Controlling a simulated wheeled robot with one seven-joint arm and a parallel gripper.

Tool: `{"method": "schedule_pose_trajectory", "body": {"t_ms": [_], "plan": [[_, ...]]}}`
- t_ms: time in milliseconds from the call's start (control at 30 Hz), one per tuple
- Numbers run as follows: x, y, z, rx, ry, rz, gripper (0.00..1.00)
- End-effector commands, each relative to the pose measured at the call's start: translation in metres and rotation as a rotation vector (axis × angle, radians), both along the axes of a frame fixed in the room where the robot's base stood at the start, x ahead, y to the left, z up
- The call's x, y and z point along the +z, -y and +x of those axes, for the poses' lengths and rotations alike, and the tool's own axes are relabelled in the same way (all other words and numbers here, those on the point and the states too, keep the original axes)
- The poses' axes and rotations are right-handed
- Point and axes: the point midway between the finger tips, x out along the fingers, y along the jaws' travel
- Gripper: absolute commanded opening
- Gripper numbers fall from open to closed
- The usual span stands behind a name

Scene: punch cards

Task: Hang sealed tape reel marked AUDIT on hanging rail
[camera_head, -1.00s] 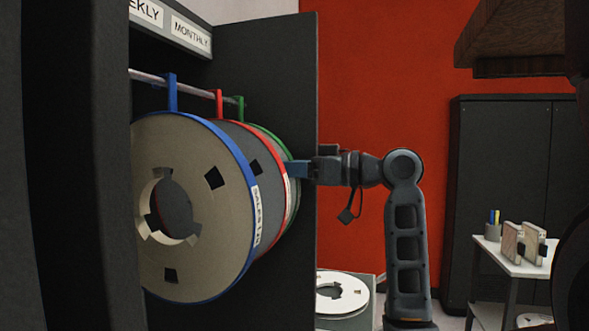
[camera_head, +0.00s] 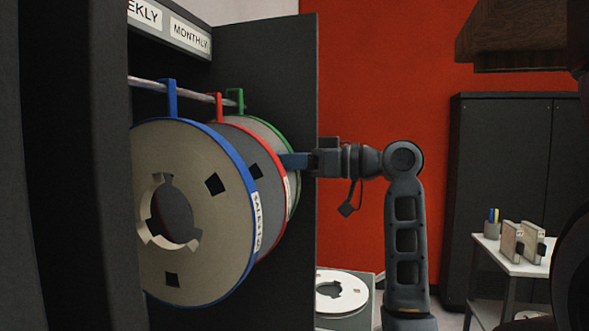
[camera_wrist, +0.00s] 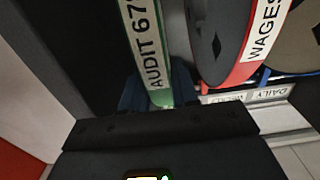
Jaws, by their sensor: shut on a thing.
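My gripper (camera_head: 292,160) is shut on the rim of the green-edged AUDIT reel (camera_head: 293,183), from the right side. In the wrist view, the blue fingers of my gripper (camera_wrist: 158,98) clasp the reel's green and white rim, whose label (camera_wrist: 146,45) reads AUDIT 67 and a cut-off character. The reel's green hook (camera_head: 236,97) is up at the far end of the hanging rail (camera_head: 146,84); whether it bears on the rail cannot be told. Most of the reel is hidden behind the others.
A blue-edged reel (camera_head: 205,160) and a red-edged WAGES reel (camera_head: 263,180) hang on the rail in front. A dark side panel (camera_head: 270,70) stands close behind. A white reel (camera_head: 335,291) lies low beside the cabinet. A white side table (camera_head: 515,262) is at right.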

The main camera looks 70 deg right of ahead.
Motion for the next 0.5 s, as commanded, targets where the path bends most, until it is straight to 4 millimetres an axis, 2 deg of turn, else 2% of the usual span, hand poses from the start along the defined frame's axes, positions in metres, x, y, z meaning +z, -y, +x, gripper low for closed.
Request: {"method": "schedule_pose_trajectory", "body": {"t_ms": [500], "plan": [[0.0037, 0.0006, -0.0047, -0.001, 0.004, -0.001, 0.0]]}}
